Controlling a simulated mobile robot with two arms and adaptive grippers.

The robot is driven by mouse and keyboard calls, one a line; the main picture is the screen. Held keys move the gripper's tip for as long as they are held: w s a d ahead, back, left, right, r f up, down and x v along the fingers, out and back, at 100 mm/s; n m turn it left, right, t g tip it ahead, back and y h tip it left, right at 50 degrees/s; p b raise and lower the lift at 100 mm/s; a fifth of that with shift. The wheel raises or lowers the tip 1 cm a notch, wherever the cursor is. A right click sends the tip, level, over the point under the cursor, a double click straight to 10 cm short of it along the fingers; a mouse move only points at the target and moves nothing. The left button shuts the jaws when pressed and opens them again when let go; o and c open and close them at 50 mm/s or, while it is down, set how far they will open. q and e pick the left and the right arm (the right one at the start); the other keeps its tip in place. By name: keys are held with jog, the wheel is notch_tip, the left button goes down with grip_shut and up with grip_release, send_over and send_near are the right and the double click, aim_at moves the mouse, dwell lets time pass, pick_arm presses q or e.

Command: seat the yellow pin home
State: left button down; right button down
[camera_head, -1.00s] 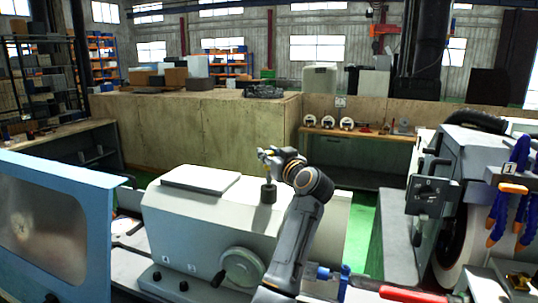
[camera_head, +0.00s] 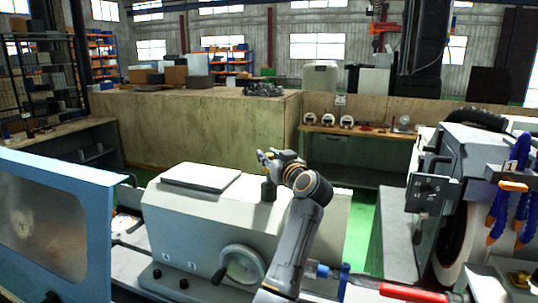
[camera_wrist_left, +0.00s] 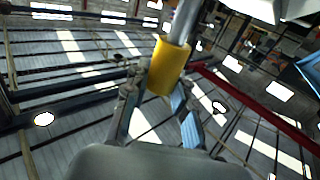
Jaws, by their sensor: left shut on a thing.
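The yellow pin (camera_wrist_left: 168,66) is a yellow cylinder with a grey metal shank running out of the top of the left wrist view. My left gripper (camera_wrist_left: 160,92) is shut on the yellow part. In the head view my left gripper (camera_head: 265,158) is above the pale machine housing, with a little yellow at its fingers. A dark upright cylinder (camera_head: 268,190) stands on the housing right below the gripper. The shank's end is out of sight, so I cannot tell how deep it sits. My right gripper is not in view.
The pale housing (camera_head: 205,225) carries a flat cover and a handwheel (camera_head: 242,266). A blue-framed guard (camera_head: 100,235) stands at the left. The grinding wheel head (camera_head: 465,185) with blue hoses is at the right. A wooden partition (camera_head: 200,125) stands behind.

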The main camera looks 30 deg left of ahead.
pick_arm(q)
jog(key=shift+f, duration=1.75)
jog(key=c, duration=1)
grip_release()
jog(key=shift+f, duration=0.1)
jog(key=v, duration=1.2)
jog(key=shift+d, duration=0.1)
